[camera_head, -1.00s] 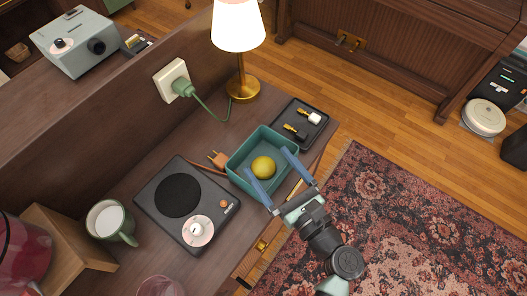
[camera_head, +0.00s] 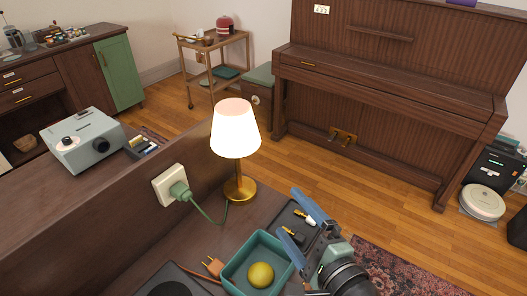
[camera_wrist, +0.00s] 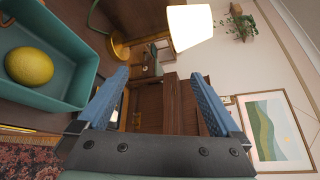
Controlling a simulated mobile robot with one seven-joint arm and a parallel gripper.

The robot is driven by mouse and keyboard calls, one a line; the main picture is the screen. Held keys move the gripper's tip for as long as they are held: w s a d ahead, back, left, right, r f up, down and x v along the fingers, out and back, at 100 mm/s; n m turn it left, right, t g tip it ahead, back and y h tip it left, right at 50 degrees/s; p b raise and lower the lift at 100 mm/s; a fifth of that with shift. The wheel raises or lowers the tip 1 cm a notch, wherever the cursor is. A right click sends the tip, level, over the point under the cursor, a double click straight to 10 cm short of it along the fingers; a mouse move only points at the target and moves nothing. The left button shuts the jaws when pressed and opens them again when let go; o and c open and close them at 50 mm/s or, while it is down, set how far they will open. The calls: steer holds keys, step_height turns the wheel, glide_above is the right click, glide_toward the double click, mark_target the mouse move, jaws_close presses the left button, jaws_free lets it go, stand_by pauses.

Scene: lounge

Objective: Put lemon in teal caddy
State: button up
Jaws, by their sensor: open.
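The yellow lemon (camera_head: 261,274) lies inside the teal caddy (camera_head: 236,268), on its floor. The caddy stands on the dark wooden surface, its near part cut off by the bottom edge of the head view. In the wrist view the lemon (camera_wrist: 29,66) and the caddy (camera_wrist: 84,62) are at the left. My gripper (camera_head: 298,219) is open and empty, its blue fingers apart. It is raised to the right of the caddy and does not touch the lemon. In the wrist view nothing is between the fingers (camera_wrist: 166,95).
A lit lamp (camera_head: 236,130) stands behind the caddy. A dark tray (camera_head: 286,228) with small connectors is partly hidden behind my gripper. A green plug cable (camera_head: 205,210) runs from a socket block (camera_head: 168,185). An orange plug (camera_head: 213,266) lies left of the caddy.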

steer(key=w+a+r+n+t+h, duration=0.15)
steer(key=r+n, duration=0.25)
steer(key=r, duration=0.5)
steer(key=w+a+r+n+t+h, duration=0.1)
steer(key=r+n+t, duration=0.25)
steer(key=r, duration=0.55)
steer(key=w+a+r+n+t+h, duration=0.1)
steer(key=r+n, duration=0.3)
steer(key=r, duration=0.4)
steer(key=s+a+r+n+t+h, duration=0.1)
steer(key=s+r+n+t, duration=0.2)
steer(key=s+r, duration=0.3)
steer(key=s+a+r+n+t+h, duration=0.1)
steer(key=s+r, duration=0.5)
steer(key=r, duration=0.7)
steer(key=n+t+h, duration=0.1)
steer(key=n+t, duration=0.1)
steer(key=shift+t, duration=0.4)
